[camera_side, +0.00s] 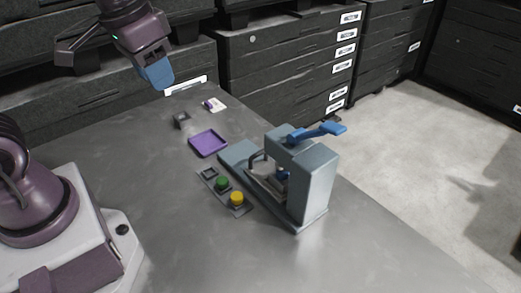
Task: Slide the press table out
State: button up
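A grey-blue press (314,180) stands on the metal table right of centre, with a blue lever (322,132) on top. The press table (266,183) sits low in the press opening, partly hidden by the frame. A dark arched handle (257,157) rises at its left end. A small dark blue part shows inside the opening. My gripper (157,74) is high at the upper left, pointing down, well apart from the press. Its blue fingertips overlap in this view, so I cannot tell whether they are open or shut. Nothing is seen held in them.
A button panel (226,194) with a green button (222,183) and a yellow button (237,198) lies just left of the press. A purple tray (208,143) and a small grey block (182,121) lie behind it. Black drawer cabinets (285,60) line the back.

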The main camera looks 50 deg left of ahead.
aim_at(259, 152)
jog(key=w+f+g+h, duration=0.1)
jog(key=w+f, duration=0.5)
jog(key=w, duration=0.4)
jog(key=w+f+g+h, duration=0.1)
jog(key=w+f+g, duration=0.1)
jog(key=w+f, duration=0.6)
jog(key=shift+m, duration=0.3)
jog(key=f, duration=0.3)
jog(key=w+d+f, duration=0.1)
jog(key=f, duration=0.7)
jog(key=shift+w+d+f, duration=0.1)
jog(key=shift+w+d, duration=0.1)
jog(key=shift+d, duration=0.15)
grip_shut()
